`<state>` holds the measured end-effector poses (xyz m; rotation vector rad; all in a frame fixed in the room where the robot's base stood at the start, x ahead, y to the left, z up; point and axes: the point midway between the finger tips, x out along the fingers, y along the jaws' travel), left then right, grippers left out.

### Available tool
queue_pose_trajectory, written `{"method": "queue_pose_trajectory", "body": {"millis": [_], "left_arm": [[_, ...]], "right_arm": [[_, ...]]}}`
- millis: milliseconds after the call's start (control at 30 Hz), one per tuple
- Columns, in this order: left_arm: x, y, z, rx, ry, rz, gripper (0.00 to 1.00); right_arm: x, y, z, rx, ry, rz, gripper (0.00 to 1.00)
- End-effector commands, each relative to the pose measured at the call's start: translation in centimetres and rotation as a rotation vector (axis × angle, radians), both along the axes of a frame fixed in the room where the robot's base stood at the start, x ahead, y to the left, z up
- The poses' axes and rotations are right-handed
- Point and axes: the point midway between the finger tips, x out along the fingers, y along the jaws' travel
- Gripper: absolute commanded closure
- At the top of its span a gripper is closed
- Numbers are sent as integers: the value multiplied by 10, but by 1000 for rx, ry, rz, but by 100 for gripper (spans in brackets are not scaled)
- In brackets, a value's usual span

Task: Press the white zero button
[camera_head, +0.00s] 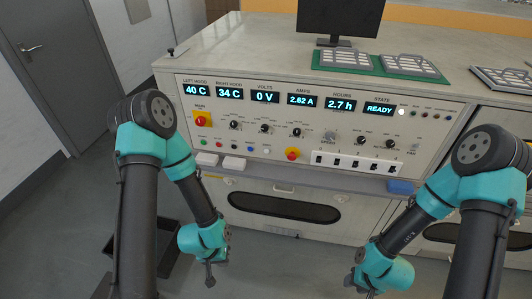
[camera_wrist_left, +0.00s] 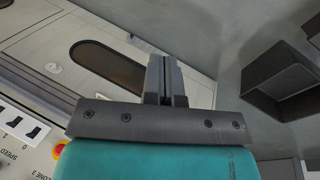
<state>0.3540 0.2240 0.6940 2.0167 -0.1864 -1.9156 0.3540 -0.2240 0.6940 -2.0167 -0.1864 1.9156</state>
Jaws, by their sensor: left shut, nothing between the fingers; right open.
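A row of small round buttons sits at the lower left of the control panel (camera_head: 310,112), with a green one (camera_head: 203,142), a red one (camera_head: 219,145) and a blue one (camera_head: 250,148). A small pale button (camera_head: 267,151) at the right end of the row appears to be the white one; its label is too small to read. My left gripper (camera_head: 210,281) hangs below and in front of the panel, apart from the buttons. In the left wrist view its fingers (camera_wrist_left: 167,82) are together and empty. My right gripper (camera_head: 369,292) is low at the right, open and away from the panel.
A red knob on a yellow plate (camera_head: 292,154) and a white switch block (camera_head: 357,163) are right of the buttons. A ledge (camera_head: 300,178) runs below the panel, with a blue block (camera_head: 400,187) on it. A dark open bin (camera_wrist_left: 280,82) stands on the floor.

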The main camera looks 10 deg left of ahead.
Motion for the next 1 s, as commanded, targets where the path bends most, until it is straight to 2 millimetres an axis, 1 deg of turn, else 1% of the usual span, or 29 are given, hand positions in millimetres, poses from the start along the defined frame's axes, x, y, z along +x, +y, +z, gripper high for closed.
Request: {"method": "queue_pose_trajectory", "body": {"millis": [467,567,633,667,767,867,1000], "left_arm": [[0,0,0,0,-1,1,100],[5,0,0,-1,-6,13,100],[13,-1,-1,-4,-16,32,100],[17,-1,-1,-7,-21,43,100],[39,-3,-3,-18,-48,100,100],[68,-6,-3,-39,-83,176,100],[115,-13,1,-88,-137,299,100]], "right_arm": [[0,0,0,0,0,0,57],[0,0,0,0,0,0,57],[0,0,0,0,0,0,57],[0,0,0,0,0,0,57],[0,0,0,0,0,0,57],[0,0,0,0,0,0,57],[0,0,0,0,0,0,57]]}}
